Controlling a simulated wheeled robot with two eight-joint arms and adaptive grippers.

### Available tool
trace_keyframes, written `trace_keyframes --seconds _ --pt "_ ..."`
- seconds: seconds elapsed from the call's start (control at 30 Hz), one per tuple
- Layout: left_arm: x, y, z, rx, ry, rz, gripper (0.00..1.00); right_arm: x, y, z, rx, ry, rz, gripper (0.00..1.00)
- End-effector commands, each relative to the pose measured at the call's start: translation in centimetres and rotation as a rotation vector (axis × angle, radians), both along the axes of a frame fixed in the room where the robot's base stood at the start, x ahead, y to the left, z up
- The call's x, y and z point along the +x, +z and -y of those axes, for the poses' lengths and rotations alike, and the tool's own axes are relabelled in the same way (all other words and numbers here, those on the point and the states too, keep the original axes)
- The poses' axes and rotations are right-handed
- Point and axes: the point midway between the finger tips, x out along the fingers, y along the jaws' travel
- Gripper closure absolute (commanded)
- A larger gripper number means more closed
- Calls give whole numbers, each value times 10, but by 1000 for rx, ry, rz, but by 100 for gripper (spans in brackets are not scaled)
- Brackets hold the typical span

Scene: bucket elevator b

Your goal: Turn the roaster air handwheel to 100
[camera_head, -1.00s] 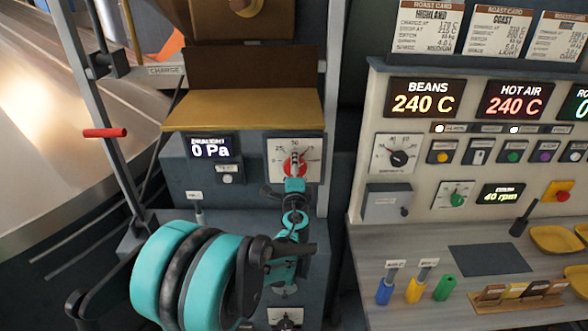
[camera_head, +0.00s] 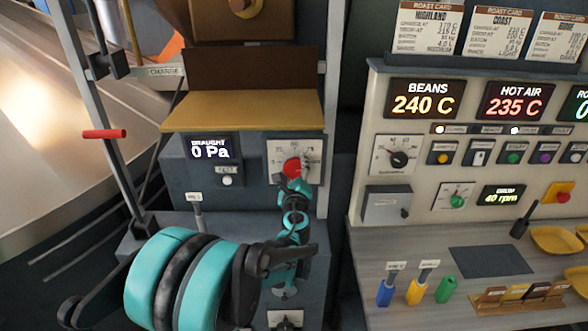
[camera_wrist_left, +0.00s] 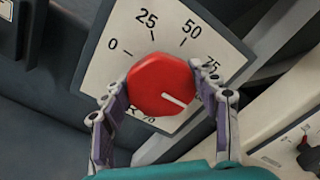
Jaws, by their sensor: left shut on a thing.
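The red handwheel (camera_head: 292,168) sits on a white dial plate on the grey panel. In the left wrist view the red handwheel (camera_wrist_left: 161,85) is an octagonal knob with a white pointer line. The line points to the lower right, past the 75 mark, toward a part of the dial (camera_wrist_left: 130,30) hidden by my finger. The marks 0, 25, 50 and 75 show. My left gripper (camera_wrist_left: 163,92) is shut on the knob, one finger on each side. In the head view my left gripper (camera_head: 294,186) covers the lower part of the dial. My right gripper is not seen.
A display (camera_head: 211,148) reads 0 Pa left of the dial. A yellow ledge (camera_head: 243,110) juts out above it. A grey post (camera_head: 333,120) stands just right of the dial. The control console (camera_head: 450,165) is farther right, its HOT AIR display (camera_head: 514,101) reading 235 C.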

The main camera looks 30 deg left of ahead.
Motion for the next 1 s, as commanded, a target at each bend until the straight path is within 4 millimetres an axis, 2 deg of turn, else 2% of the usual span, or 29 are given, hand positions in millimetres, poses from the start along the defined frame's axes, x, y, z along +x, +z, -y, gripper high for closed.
trace_keyframes --seconds 0.57,0.6,0.67,1.0 --pt "0 0 0 31 0 -19 69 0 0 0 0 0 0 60" --pt "0 0 0 31 0 -19 35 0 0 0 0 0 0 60" --pt "0 0 0 30 0 -18 19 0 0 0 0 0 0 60" --pt "-1 0 1 29 0 -18 18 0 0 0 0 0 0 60"
